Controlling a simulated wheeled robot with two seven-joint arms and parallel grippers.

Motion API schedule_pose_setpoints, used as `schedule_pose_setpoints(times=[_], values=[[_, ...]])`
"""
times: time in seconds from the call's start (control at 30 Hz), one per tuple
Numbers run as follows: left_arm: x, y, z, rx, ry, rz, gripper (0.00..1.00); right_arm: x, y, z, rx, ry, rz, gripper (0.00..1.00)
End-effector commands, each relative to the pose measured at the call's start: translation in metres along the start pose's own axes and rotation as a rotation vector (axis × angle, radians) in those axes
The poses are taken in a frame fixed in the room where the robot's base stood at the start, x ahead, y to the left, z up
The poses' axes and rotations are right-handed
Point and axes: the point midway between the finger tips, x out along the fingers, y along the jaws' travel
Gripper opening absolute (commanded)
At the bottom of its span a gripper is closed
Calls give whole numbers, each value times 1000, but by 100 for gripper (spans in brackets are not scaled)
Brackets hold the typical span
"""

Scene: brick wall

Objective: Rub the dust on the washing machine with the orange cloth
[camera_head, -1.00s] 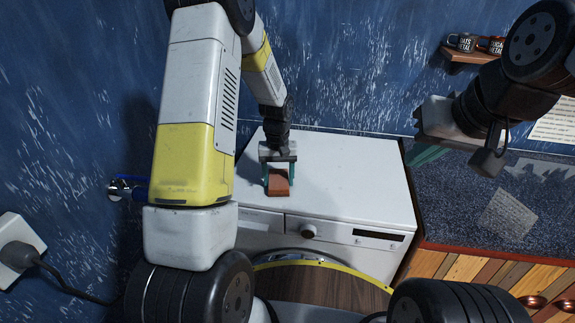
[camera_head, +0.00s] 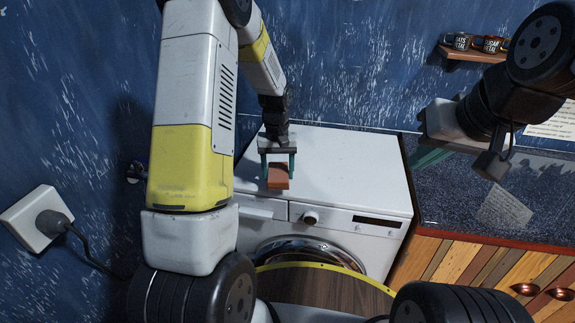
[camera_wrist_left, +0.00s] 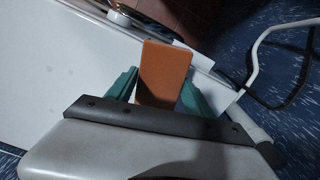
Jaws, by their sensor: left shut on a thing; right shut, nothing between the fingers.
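The white washing machine (camera_head: 345,175) stands in the middle of the head view. My left gripper (camera_head: 279,172) points down over the left part of its top. It is shut on the orange cloth (camera_head: 278,181), a block-like orange-brown piece near the top's front edge. In the left wrist view the cloth (camera_wrist_left: 163,72) sits between the green fingers. Whether the cloth touches the top is hard to tell. No dust stands out clearly on the white top. My right gripper (camera_head: 428,158) is shut and empty, above the counter to the right of the machine.
A dark speckled counter (camera_head: 470,215) with wooden drawer fronts adjoins the machine on the right. A shelf (camera_head: 472,54) with mugs hangs on the blue wall. A socket with a plug (camera_head: 45,222) is at the left. The machine top's right half is clear.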

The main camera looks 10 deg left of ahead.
Motion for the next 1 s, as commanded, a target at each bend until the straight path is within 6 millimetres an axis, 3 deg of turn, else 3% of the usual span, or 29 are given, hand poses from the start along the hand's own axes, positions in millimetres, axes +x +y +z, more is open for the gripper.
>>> schedule_pose_setpoints(times=[0.5,1.0], values=[[-44,-4,1,1,2,0,17,0,0,0,0,-1,0,0],[-47,-4,2,1,1,0,17,0,0,0,0,-1,0,0]])
